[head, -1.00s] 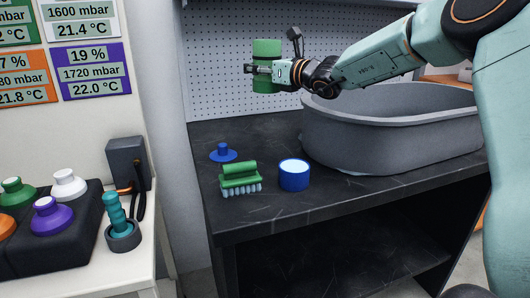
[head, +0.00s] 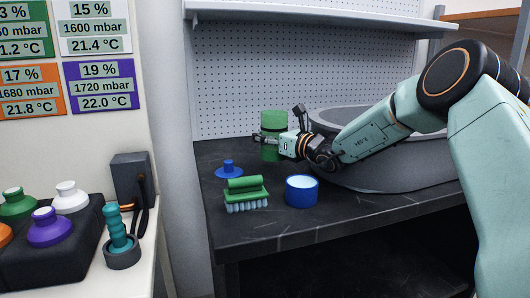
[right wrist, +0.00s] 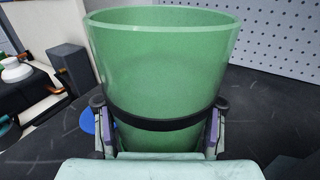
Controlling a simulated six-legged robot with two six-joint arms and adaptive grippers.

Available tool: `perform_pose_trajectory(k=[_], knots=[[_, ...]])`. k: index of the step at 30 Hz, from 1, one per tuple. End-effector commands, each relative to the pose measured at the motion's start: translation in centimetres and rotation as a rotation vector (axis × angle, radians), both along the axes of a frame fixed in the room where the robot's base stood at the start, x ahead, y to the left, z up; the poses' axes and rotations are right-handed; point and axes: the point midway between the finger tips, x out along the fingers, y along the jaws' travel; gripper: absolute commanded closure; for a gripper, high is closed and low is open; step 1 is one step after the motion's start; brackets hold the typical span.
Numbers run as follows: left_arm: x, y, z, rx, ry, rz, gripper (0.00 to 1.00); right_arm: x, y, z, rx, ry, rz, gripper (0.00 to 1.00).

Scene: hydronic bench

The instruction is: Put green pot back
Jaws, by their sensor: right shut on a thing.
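The green pot (head: 273,123) is upright at the back left of the dark bench, in front of the pegboard. My right gripper (head: 268,143) is shut on it, with a finger on either side. In the right wrist view the pot (right wrist: 160,65) fills the middle, wide rim up, with a dark band around its lower part between the fingers (right wrist: 159,126). I cannot tell whether its base touches the bench. My left gripper is not in view.
On the dark bench (head: 300,228) are a blue knobbed lid (head: 229,170), a green brush (head: 246,195) and a blue cup (head: 302,191). A grey tub (head: 390,180) stands right, behind my arm. A white side table with colored bottles (head: 50,229) is left.

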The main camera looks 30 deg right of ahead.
Motion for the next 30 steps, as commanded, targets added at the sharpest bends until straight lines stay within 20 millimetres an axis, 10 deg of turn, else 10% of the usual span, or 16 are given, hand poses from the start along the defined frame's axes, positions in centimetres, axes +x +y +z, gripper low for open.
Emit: perform_pose_trajectory(k=[8, 20, 21, 30], knots=[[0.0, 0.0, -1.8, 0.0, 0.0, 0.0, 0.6, 0.0, 0.0, -3.8, -0.001, 0.002, 0.0, 0.98], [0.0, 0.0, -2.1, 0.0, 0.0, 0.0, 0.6, 0.0, 0.0, -4.2, 0.0, 0.0, 0.0, 0.98], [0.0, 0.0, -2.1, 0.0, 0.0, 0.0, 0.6, 0.0, 0.0, -4.2, 0.0, 0.001, 0.0, 0.53], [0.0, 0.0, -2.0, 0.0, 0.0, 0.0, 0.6, 0.0, 0.0, -4.1, 0.0, 0.0, 0.0, 0.27]])
